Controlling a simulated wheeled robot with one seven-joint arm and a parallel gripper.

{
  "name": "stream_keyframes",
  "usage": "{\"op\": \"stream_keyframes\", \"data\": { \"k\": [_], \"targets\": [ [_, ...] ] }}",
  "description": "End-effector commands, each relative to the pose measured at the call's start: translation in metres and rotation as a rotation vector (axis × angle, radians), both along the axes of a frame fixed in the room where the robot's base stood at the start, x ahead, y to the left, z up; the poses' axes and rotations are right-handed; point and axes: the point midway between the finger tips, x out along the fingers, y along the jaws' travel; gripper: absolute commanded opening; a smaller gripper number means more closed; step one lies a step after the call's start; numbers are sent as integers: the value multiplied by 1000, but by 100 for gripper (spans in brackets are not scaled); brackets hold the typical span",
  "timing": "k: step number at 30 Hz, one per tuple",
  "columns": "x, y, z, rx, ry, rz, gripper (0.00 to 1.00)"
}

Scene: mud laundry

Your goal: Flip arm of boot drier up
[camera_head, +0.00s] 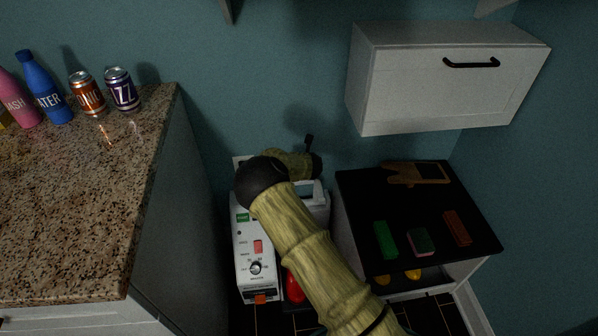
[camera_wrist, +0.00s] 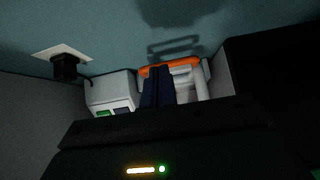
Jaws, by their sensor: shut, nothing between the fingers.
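The boot drier (camera_head: 243,262) is a white box with a knob, a red switch and a green label, low between the counter and the black-topped cabinet. My arm covers much of its right side in the head view. In the wrist view, part of its white body (camera_wrist: 110,92) shows at left. An orange bar (camera_wrist: 183,64) on white supports (camera_wrist: 200,84) stands up near the middle; I cannot tell for certain which part of the drier it is. My gripper (camera_wrist: 157,72) has dark fingers, shut and empty, in front of the orange bar. Whether they touch it is unclear.
A granite counter (camera_head: 90,210) with bottles and cans stands at left. A black-topped cabinet (camera_head: 375,200) with sponge-like blocks stands at right, under a white wall cabinet (camera_head: 430,90). A black plug (camera_wrist: 64,66) sits in a wall outlet. A red object (camera_head: 293,287) lies beside the drier.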

Motion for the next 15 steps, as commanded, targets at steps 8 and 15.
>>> {"op": "stream_keyframes", "data": {
  "k": [8, 15],
  "targets": [
    [-3, 5, 45, 1, 0, 8, 0],
    [-4, 7, 49, 0, 1, 10, 0]
  ]
}}
